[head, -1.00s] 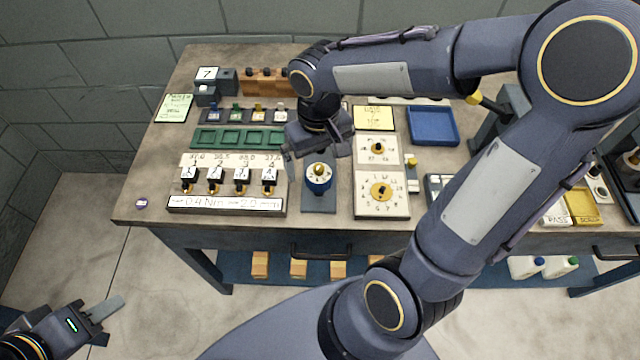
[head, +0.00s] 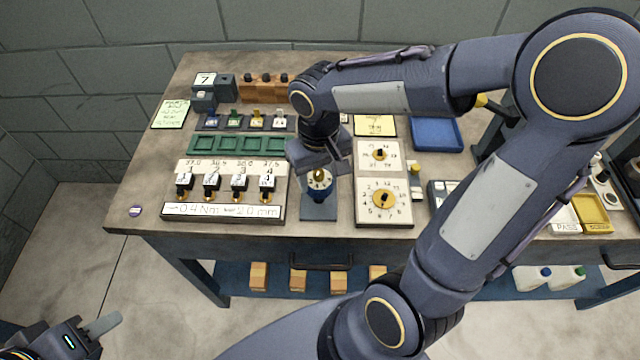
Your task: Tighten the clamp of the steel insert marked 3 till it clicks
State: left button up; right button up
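The steel insert marked 3 (head: 239,183) stands third from the left in a pale rack (head: 180,213) at the table's front left, with a small brass screw (head: 238,197) below its label. Inserts 1 (head: 184,181), 2 (head: 211,183) and 4 (head: 266,182) stand beside it. My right gripper (head: 319,166) is right of the rack, low over a blue knob with a white dial (head: 320,183) and brass top. Its fingertips are partly hidden; contact and opening are unclear. My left gripper (head: 104,327) is low at the left, off the table, partly cut off.
A dial box (head: 384,219) stands right of the knob, with another dial (head: 380,153) behind it. A green tray (head: 237,145) lies behind the rack. A blue tray (head: 436,134) is at the back right. My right arm crosses above the table's right side.

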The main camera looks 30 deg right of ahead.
jog(key=c, duration=0.4)
jog(key=shift+r, duration=0.1)
jog(key=shift+c, duration=0.2)
jog(key=shift+r+p, duration=1.45)
jog(key=shift+r, duration=0.25)
